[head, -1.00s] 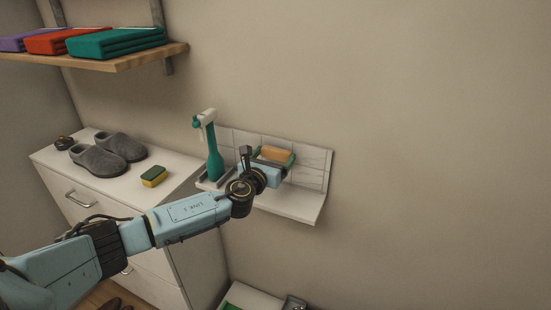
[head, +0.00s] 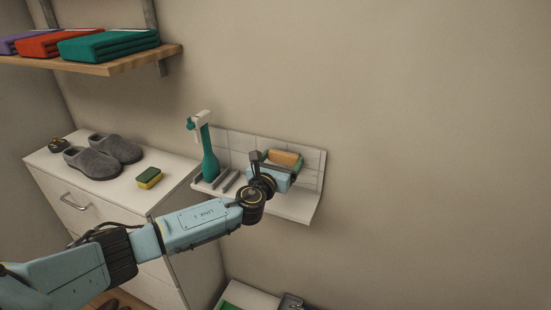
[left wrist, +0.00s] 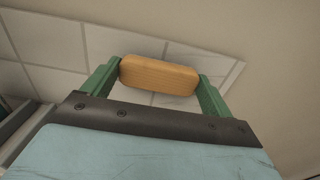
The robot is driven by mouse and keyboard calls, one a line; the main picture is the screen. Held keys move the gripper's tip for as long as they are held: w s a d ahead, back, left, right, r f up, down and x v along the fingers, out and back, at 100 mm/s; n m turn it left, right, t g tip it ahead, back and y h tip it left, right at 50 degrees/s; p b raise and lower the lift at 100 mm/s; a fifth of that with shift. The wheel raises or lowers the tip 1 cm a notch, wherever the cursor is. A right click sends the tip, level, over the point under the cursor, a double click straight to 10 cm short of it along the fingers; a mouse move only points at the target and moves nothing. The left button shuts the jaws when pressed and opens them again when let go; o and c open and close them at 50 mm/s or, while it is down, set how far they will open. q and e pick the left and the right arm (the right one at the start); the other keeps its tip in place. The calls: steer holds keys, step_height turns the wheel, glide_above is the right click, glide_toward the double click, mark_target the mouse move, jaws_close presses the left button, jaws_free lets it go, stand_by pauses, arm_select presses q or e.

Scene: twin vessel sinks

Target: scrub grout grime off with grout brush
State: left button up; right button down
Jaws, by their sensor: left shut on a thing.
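My left gripper (head: 283,163) is shut on the grout brush (head: 286,158), seen as a block of light wood between its green fingers. In the left wrist view the wooden block (left wrist: 159,75) sits crosswise between the fingertips; its bristles are hidden. The brush is in front of the white tiled panel (head: 240,142), toward its right side. I cannot tell whether it touches the tiles. Grout lines show in the left wrist view on the tiles (left wrist: 50,45), but I cannot make out distinct grime. My right gripper is not in view.
A teal spray bottle (head: 209,160) with a white head stands left of the gripper on the white ledge (head: 298,207), beside a grey holder (head: 229,181). A sponge (head: 149,178) and grey slippers (head: 92,163) lie on the cabinet. A towel shelf (head: 120,66) hangs above. The right wall is bare.

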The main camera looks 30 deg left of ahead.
arm_select(q)
steer(key=shift+d, duration=0.55)
steer(key=shift+s+d+p, duration=0.1)
steer(key=shift+s+p, duration=1.4)
steer(key=shift+s, duration=0.95)
steer(key=shift+s+p, duration=0.35)
steer(key=shift+s, duration=0.7)
